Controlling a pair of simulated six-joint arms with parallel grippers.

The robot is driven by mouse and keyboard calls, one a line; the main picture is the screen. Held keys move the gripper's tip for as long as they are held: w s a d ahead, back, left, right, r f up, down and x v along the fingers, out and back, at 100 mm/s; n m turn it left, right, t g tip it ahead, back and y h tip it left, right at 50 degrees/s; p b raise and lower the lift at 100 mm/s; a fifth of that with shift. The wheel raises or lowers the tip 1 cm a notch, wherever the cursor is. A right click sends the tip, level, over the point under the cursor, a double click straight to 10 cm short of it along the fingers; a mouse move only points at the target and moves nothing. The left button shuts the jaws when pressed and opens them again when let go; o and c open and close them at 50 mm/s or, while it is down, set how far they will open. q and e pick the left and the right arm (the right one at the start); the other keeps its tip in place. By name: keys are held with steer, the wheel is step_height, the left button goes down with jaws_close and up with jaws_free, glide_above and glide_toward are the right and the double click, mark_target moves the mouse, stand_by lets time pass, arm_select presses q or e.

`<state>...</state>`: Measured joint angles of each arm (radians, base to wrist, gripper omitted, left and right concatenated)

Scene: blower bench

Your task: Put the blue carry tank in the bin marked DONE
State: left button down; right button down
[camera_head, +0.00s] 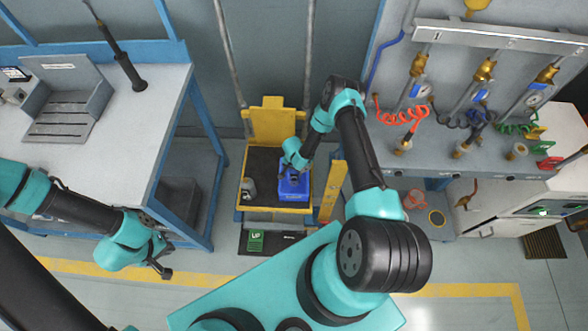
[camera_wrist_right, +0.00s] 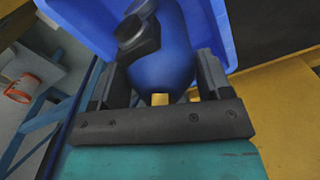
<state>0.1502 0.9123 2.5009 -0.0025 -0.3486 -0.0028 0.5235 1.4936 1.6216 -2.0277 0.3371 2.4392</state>
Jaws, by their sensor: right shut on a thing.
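In the right wrist view the blue carry tank (camera_wrist_right: 172,58) is between the fingers of my right gripper (camera_wrist_right: 160,85), which is shut on it. Blue bin walls (camera_wrist_right: 82,22) show behind and on both sides of the tank. I cannot tell whether the tank touches the bin floor. In the head view my right gripper (camera_head: 296,174) is at the blue bin (camera_head: 294,188) on the yellow platform and hides most of the tank. No DONE mark is readable. My left gripper (camera_head: 162,269) is far to the left, over the floor; its fingers are too small to judge.
The yellow platform (camera_head: 262,208) has a dark deck with a small grey item (camera_head: 249,188) on it. A green UP pedal (camera_head: 256,241) lies in front. A workbench (camera_head: 110,125) stands left; a gauge bench (camera_head: 460,150) with hoses stands right.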

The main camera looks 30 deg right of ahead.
steer(key=shift+c, duration=0.3)
jaws_free()
steer(key=shift+f, duration=0.1)
step_height(320, 180, up, 12)
steer(key=shift+r, duration=0.15)
stand_by(0.5)
stand_by(0.4)
